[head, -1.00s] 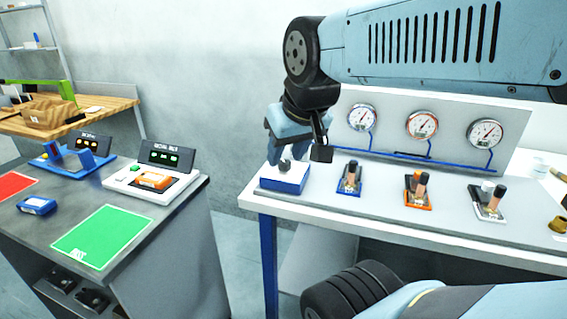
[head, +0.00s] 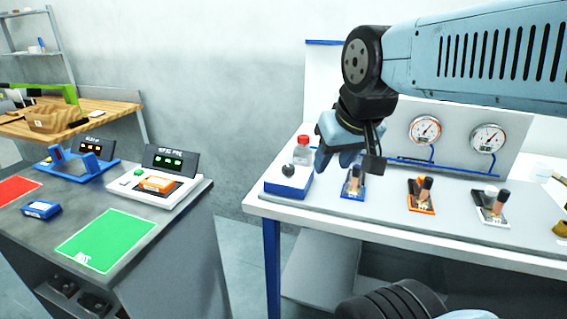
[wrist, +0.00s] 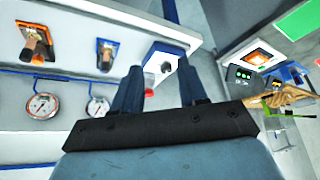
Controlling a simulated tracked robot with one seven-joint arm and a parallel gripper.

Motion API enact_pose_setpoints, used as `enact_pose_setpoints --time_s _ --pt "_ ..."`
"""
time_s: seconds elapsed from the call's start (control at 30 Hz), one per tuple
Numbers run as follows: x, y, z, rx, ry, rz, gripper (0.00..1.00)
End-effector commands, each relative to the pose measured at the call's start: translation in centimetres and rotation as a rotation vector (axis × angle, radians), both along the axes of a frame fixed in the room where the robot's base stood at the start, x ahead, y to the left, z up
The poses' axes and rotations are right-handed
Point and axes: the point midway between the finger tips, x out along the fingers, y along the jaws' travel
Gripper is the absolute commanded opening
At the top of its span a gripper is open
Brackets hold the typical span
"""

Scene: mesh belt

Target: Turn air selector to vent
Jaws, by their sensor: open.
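A white-topped blue box (head: 288,182) with a dark round knob (head: 288,170) sits at the left end of the white bench. No label on it is readable, so I cannot confirm that it is the air selector. My gripper (head: 335,168) is open and empty, to the right of the knob and apart from it, near the blue-based lever valve (head: 353,182). In the wrist view the box's blue side (wrist: 148,82) and its knob (wrist: 165,67) show beyond and between the fingers of my gripper (wrist: 160,70).
Lever valves on an orange base (head: 421,194) and a white base (head: 491,205) stand to the right. Gauges (head: 425,130) and blue pipes are on the panel behind. A red-capped bottle (head: 302,150) stands behind the box. The grey table (head: 150,250) is at left, across a gap.

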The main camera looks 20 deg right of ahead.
Motion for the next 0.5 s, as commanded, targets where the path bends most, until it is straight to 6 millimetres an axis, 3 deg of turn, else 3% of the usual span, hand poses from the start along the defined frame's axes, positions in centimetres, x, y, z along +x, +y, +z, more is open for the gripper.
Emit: enact_pose_setpoints --time_s 0.1,0.27,0.37,0.5 --pt "0.0 0.0 0.0 0.0 0.0 0.0 0.43" --pt "0.5 0.0 0.3 -0.001 0.009 0.017 0.59" --pt "1.7 -0.3 0.7 -0.006 0.035 0.055 0.68" --pt "4.7 -0.8 1.5 -0.019 0.089 0.148 0.7"
